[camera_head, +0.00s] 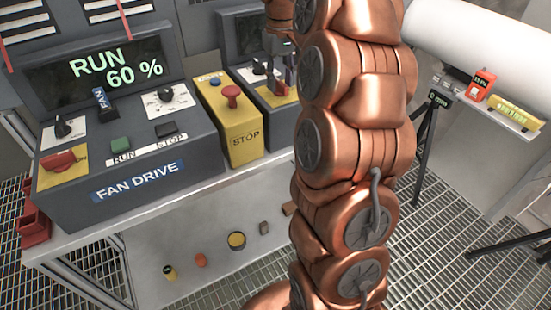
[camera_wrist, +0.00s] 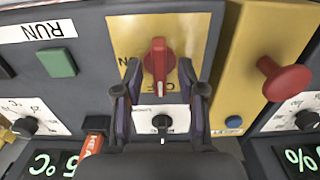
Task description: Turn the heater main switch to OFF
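The red rotary handle (camera_wrist: 159,57) of a main switch sits on a yellow plate (camera_wrist: 124,36) in the wrist view. Its grip lies vertical in the picture; the upside-down lettering around it is partly covered. My gripper (camera_wrist: 159,74) is open, with one dark finger on each side of the handle and gaps between. Whether the fingertips reach its depth is unclear. In the head view, my gripper (camera_head: 284,78) hangs over the heater panel (camera_head: 272,125), whose plate is mostly hidden behind my arm. A red label reading "HEA" (camera_wrist: 95,134) shows at lower left in the wrist view.
A yellow STOP box (camera_head: 243,138) with a red mushroom button (camera_head: 231,92) stands left of the heater panel. Further left is the FAN DRIVE console (camera_head: 140,178) with its own red switch (camera_head: 57,162). A black knob (camera_wrist: 162,122) lies between my fingers' bases.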

